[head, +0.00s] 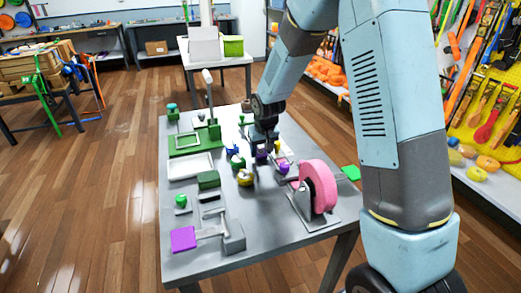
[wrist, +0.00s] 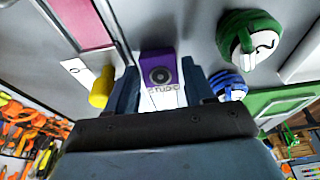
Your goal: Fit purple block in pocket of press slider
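The purple block (wrist: 162,75) has a dark round mark and a pale lettered face. It sits between the two fingers of my gripper (wrist: 160,85) in the wrist view, with both fingers close against its sides.
A pink wheel (head: 314,186) on a grey stand is at the right of the grey table (head: 262,225). A purple plate (head: 183,239) with a grey T-shaped part is at front left. A gold-topped piece (head: 245,178), a yellow knob (wrist: 101,88) and a green knob (wrist: 247,36) stand nearby.

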